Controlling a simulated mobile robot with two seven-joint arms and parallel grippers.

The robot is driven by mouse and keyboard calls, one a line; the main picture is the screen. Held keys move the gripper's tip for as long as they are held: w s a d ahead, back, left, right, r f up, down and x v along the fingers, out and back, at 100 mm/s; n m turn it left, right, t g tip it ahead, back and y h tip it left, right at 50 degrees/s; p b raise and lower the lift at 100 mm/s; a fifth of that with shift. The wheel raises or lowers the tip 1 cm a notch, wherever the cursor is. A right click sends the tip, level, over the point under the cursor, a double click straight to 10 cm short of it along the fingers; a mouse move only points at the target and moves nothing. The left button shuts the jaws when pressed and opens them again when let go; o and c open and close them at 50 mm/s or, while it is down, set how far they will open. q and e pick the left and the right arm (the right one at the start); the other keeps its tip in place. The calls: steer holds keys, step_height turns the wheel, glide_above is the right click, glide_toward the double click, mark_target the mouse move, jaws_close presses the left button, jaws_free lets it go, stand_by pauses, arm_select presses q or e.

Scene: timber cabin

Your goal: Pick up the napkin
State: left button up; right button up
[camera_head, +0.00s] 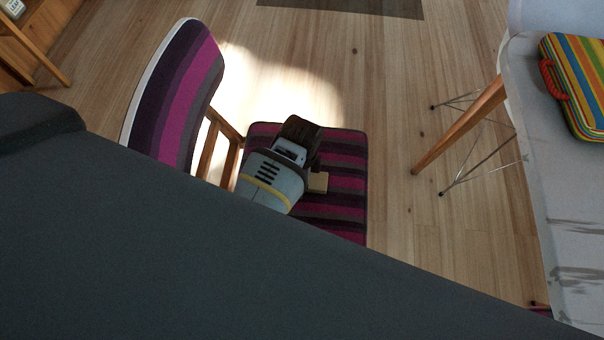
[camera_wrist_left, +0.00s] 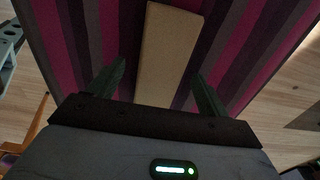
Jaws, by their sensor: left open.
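The napkin appears to be the flat, tan, rectangular piece (camera_head: 318,182) lying on the purple striped chair seat (camera_head: 345,160). In the head view my left wrist hides part of it. In the left wrist view the napkin (camera_wrist_left: 168,45) is a long strip running away from the gripper across the striped seat (camera_wrist_left: 225,45). My left gripper (camera_wrist_left: 157,88) is open above the seat, with one green finger on each side of the strip's near end. I cannot tell whether the fingers touch the seat. My right gripper is not in view.
The striped chair back (camera_head: 180,95) stands left of the seat. A pale table (camera_head: 560,190) with a colourful striped case (camera_head: 578,85) is at the right, its wooden leg (camera_head: 460,125) angled toward the chair. Wooden floor (camera_head: 395,90) lies clear between them.

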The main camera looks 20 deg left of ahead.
arm_select(q)
steer(key=shift+f, duration=0.35)
steer(key=c, duration=1)
steer(key=shift+c, duration=0.3)
step_height(320, 180, up, 10)
steer(key=p, duration=0.3)
